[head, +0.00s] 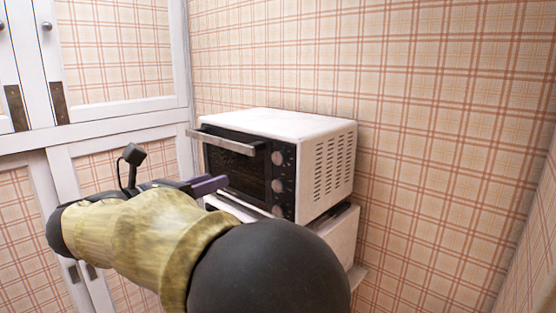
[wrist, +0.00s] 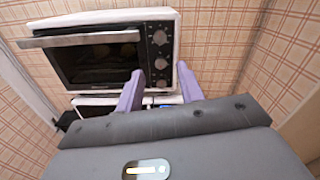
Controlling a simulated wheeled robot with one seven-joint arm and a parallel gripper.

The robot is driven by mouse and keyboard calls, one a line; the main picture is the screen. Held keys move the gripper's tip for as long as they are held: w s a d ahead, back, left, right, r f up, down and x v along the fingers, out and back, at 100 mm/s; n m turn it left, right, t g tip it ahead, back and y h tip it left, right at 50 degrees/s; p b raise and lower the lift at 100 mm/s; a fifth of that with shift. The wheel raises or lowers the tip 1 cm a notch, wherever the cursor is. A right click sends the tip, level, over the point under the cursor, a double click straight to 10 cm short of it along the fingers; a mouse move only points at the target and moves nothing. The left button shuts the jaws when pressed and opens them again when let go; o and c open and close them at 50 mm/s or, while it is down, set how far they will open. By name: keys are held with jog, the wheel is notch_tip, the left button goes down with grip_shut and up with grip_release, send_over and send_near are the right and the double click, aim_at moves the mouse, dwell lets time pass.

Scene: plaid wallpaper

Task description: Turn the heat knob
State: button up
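A white toaster oven (head: 300,124) with a dark glass door stands against the wall. It also shows in the wrist view (wrist: 168,20). Its black panel carries three round grey knobs in a column: top (head: 277,158), middle (head: 278,185) and bottom (head: 278,211). They also show in the wrist view: top (wrist: 159,37), middle (wrist: 160,63), bottom (wrist: 162,84). I cannot read which one is the heat knob. My gripper (head: 210,184) is in front of the oven. In the wrist view its purple fingers (wrist: 159,76) are apart and empty, framing the lower knobs, with no contact visible.
The oven door is shut, with a long handle (head: 226,143) sticking out in front. Another white appliance (head: 338,240) sits under the oven, partly hidden by my arm. White cabinet doors (head: 115,115) stand at the left. Plaid wall (head: 440,140) fills the right side.

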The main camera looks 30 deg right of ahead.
aim_at(276, 159)
jog(key=shift+d, duration=0.1)
jog(key=p+x, duration=0.3)
jog(key=x, duration=1.4)
jog(key=shift+w+d+f+p, duration=0.1)
jog(key=shift+w+d+p, duration=0.05)
jog(key=shift+p, duration=0.2)
jog(key=c, duration=0.7)
